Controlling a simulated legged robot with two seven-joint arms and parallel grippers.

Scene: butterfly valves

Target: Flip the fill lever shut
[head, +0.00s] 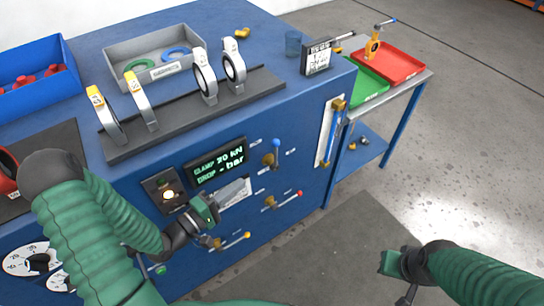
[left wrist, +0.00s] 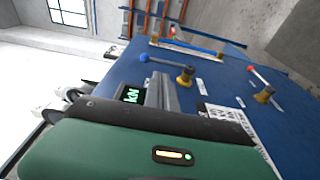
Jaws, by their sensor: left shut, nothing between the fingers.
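The blue panel carries several levers with small labels too small to read, so I cannot tell which is the fill lever. A blue-handled lever (head: 276,155) points up on its brass valve. A red-tipped lever (head: 285,199) and a yellow-tipped lever (head: 236,241) stick out to the right below it. In the left wrist view the blue lever (left wrist: 165,64) and red-tipped lever (left wrist: 262,83) lie beyond the fingers. My left gripper (head: 207,210) is shut and empty before the panel, left of the red-tipped lever. My right gripper (head: 398,263) is away at right, its fingers unclear.
A lit display (head: 217,165) sits above my left gripper. Clamp rings stand on the bench top. A cart with red (head: 399,65) and green trays stands behind right.

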